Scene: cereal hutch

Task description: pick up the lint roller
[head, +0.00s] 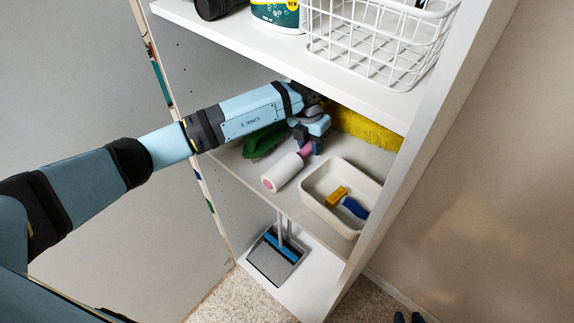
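The lint roller (282,173) lies on the middle shelf of the hutch, with a white roll and a pink handle. Its roll points toward the shelf's front edge. My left gripper (308,144) is over the pink handle at the roller's far end, fingers pointing down. The fingers hide part of the handle, and whether they press on it cannot be made out. My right gripper (408,318) shows only as two dark fingertips at the bottom edge, apart from each other and far from the roller.
A cream tray (324,213) with a yellow and a blue item stands right of the roller. A green brush (262,142) and a yellow duster (365,129) lie behind. The upper shelf (270,48) holds a wire basket (378,40). A dustpan (275,257) stands below.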

